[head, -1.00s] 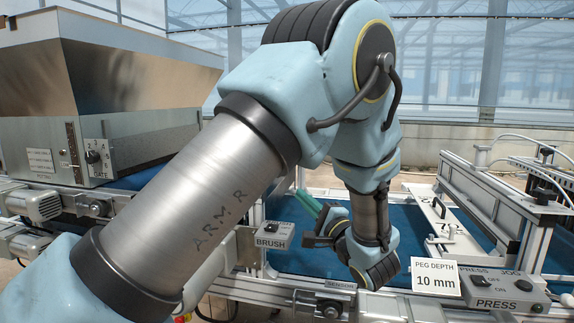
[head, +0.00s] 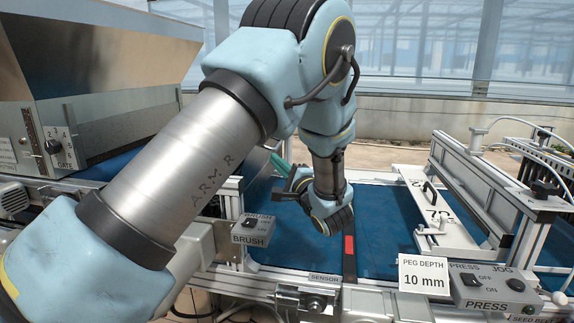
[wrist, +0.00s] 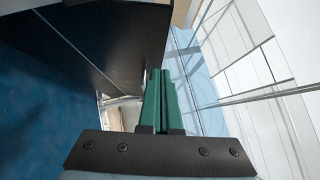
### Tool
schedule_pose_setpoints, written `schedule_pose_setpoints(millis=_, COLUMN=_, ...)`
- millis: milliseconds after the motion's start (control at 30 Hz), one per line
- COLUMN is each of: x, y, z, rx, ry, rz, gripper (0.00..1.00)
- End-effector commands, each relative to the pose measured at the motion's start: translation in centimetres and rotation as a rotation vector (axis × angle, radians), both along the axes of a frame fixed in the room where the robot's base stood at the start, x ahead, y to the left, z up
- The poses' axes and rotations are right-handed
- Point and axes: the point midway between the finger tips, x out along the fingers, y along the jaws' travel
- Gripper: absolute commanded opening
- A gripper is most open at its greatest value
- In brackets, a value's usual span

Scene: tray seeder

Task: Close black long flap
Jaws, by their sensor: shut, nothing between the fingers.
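A dark panel (head: 261,187) stands across the blue belt behind the BRUSH box, partly hidden by my arm; I take it to be the black long flap, but cannot be sure. In the wrist view a large dark panel (wrist: 105,40) fills the upper left, above the blue belt. My gripper (head: 276,160) has green fingers, just above and right of the dark panel in the head view. In the wrist view the fingers (wrist: 160,74) are together and empty, close beside the panel's right edge; whether they touch it I cannot tell.
The BRUSH box (head: 252,230) stands at the near rail. A hopper (head: 95,90) is at the left. A white lidded frame (head: 440,215), a PEG DEPTH sign (head: 423,275) and a PRESS box (head: 493,287) are at the right.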

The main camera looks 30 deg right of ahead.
Motion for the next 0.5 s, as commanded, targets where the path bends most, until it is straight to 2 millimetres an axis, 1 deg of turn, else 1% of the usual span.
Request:
schedule_pose_setpoints(millis=33, x=1.1, y=0.1, z=0.6, rx=0.001, ry=0.0, rz=0.002, gripper=0.0)
schedule_pose_setpoints(millis=67, x=1.6, y=0.1, z=0.7, rx=0.0, ry=-0.001, rz=0.003, gripper=0.0)
schedule_pose_setpoints(millis=100, x=2.0, y=0.7, z=1.1, rx=0.002, ry=-0.001, rz=0.004, gripper=0.0)
schedule_pose_setpoints(millis=200, x=2.8, y=1.7, z=1.4, rx=0.002, ry=-0.001, rz=0.002, gripper=0.0)
schedule_pose_setpoints(millis=300, x=3.4, y=2.4, z=1.6, rx=0.002, ry=-0.001, rz=0.001, gripper=0.0)
schedule_pose_setpoints(millis=500, x=3.8, y=2.8, z=1.6, rx=0.0, ry=-0.001, rz=-0.001, gripper=0.0)
